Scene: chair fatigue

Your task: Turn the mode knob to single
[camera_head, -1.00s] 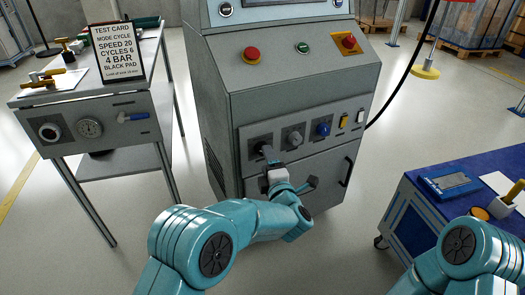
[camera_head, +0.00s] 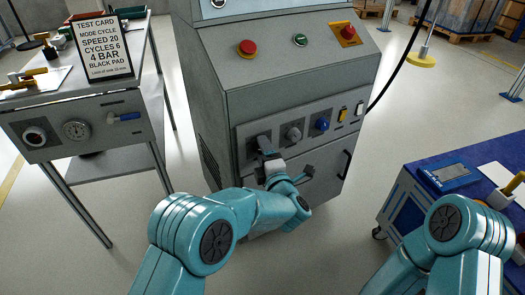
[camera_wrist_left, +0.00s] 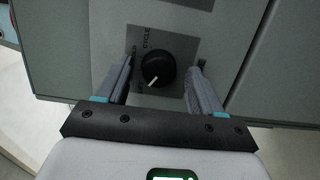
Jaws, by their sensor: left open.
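The mode knob (camera_wrist_left: 158,68) is a round black knob with a white pointer line, on a dark square label plate (camera_wrist_left: 176,38) on the machine's grey front. The word CYCLE reads above it; another word to its left is partly covered by a finger. The pointer line points toward the lower left of the wrist picture. My left gripper (camera_wrist_left: 162,74) is open, one finger on each side of the knob, with gaps showing. In the head view my left gripper (camera_head: 265,153) is at the leftmost control of the lower panel and largely hides the knob. My right gripper is out of view.
The same panel holds a grey knob (camera_head: 294,134), a blue knob (camera_head: 322,124) and a yellow switch (camera_head: 342,115). A red button (camera_head: 247,47) sits above. A test card (camera_head: 104,48) stands on the left bench. A blue cart (camera_head: 408,195) is at right.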

